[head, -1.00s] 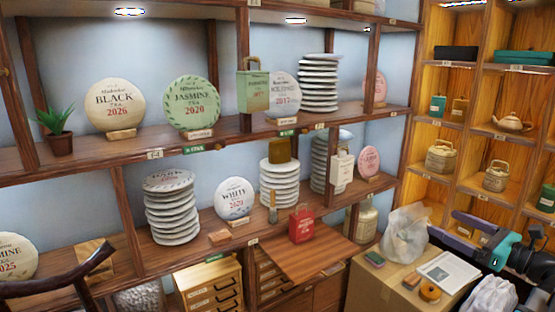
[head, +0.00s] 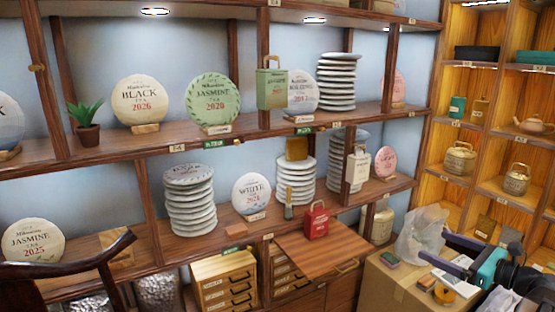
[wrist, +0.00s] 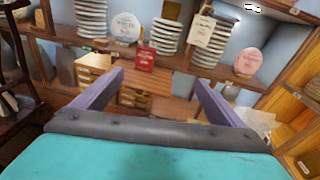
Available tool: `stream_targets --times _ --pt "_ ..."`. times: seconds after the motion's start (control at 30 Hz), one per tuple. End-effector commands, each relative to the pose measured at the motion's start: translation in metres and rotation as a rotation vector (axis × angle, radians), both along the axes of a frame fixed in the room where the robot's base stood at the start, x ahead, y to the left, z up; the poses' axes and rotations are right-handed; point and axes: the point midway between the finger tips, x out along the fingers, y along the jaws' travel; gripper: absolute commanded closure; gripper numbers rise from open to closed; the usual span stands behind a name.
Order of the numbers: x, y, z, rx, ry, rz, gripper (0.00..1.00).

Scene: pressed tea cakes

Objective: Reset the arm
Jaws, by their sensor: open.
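My gripper (wrist: 158,90) shows in the wrist view with its two purple fingers spread apart and nothing between them. In the head view my gripper (head: 450,258) is at the lower right, in front of the cardboard box, with the teal wrist behind it. Beyond the fingers in the wrist view are the shelves with a red bag (wrist: 145,58) and white tea cakes. The red bag also shows in the head view (head: 316,221), standing by the pull-out wooden board, well left of my gripper.
A cardboard box (head: 388,288) with a clear plastic bag (head: 420,234) and small items stands beside my gripper. Shelves hold stacked tea cakes (head: 190,203) and a plant (head: 86,125). A wooden board (head: 322,252) juts out. A dark chair rail (head: 75,264) is at lower left.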

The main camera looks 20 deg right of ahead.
Motion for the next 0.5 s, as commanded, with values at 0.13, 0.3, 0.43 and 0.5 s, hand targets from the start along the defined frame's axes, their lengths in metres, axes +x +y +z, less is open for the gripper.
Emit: stream_targets --times 0.13,0.3,0.43,0.5 --pt "0.024 0.026 -0.044 -0.056 0.053 0.056 0.08" --pt "0.052 0.069 -0.109 -0.156 0.128 0.156 0.08" --pt "0.067 0.104 -0.159 -0.239 0.182 0.246 0.08" --pt "0.073 0.124 -0.185 -0.284 0.208 0.297 0.08"
